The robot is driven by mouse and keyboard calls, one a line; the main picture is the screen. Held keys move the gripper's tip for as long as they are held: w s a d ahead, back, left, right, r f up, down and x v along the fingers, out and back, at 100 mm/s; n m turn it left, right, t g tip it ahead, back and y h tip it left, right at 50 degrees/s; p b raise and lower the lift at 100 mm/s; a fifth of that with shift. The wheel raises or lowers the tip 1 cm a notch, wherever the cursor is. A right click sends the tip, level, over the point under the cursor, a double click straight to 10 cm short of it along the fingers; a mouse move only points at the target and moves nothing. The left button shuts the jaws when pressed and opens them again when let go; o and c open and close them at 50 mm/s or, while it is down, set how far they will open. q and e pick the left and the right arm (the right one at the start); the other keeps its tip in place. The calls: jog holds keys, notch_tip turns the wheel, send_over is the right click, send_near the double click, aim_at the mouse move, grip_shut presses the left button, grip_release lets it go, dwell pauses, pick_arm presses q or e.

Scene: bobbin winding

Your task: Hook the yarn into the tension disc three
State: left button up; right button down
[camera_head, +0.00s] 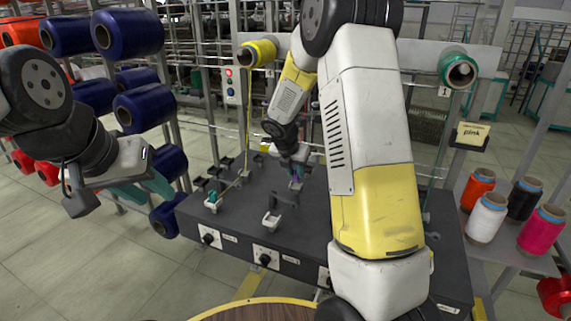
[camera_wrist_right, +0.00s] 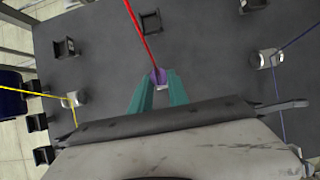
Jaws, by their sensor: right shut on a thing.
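My right gripper (camera_head: 297,176) is over the black machine top (camera_head: 255,195) in the head view. In the right wrist view its teal fingers (camera_wrist_right: 157,88) are shut on a small purple piece (camera_wrist_right: 159,75). A red yarn (camera_wrist_right: 142,30) runs taut from this piece to the top edge. A white tension fitting (camera_wrist_right: 75,98) with yellow yarn is on the left, and another (camera_wrist_right: 268,61) with blue yarn is on the right. A white fitting (camera_head: 271,221) sits in front of my right gripper. Disc numbers are unreadable. My left gripper (camera_head: 150,188) is left of the machine, away from the fittings; its finger gap is unclear.
Small black brackets (camera_wrist_right: 65,47) stand on the machine top. Blue spools (camera_head: 130,35) are racked at left. A yellow spool (camera_head: 258,53) and a green spool (camera_head: 458,68) hang behind. Several spools stand on the right shelf (camera_head: 505,255). My right arm hides the machine's right part.

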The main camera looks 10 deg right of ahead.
jog(key=shift+f, duration=1.05)
jog(key=shift+a, duration=0.1)
jog(key=shift+s+a+r, duration=0.1)
jog(key=shift+s+a, duration=0.35)
jog(key=shift+s, duration=0.25)
jog(key=shift+s+a+r, duration=0.1)
jog(key=shift+s+a, duration=0.35)
jog(key=shift+s, duration=0.25)
jog(key=shift+s+a, duration=0.45)
jog(key=shift+s, duration=0.25)
jog(key=shift+s+a+r, duration=0.15)
jog(key=shift+s+r, duration=0.05)
jog(key=shift+r, duration=1)
jog(key=shift+s+a+r, duration=0.1)
jog(key=shift+s+r, duration=0.1)
jog(key=shift+r, duration=0.95)
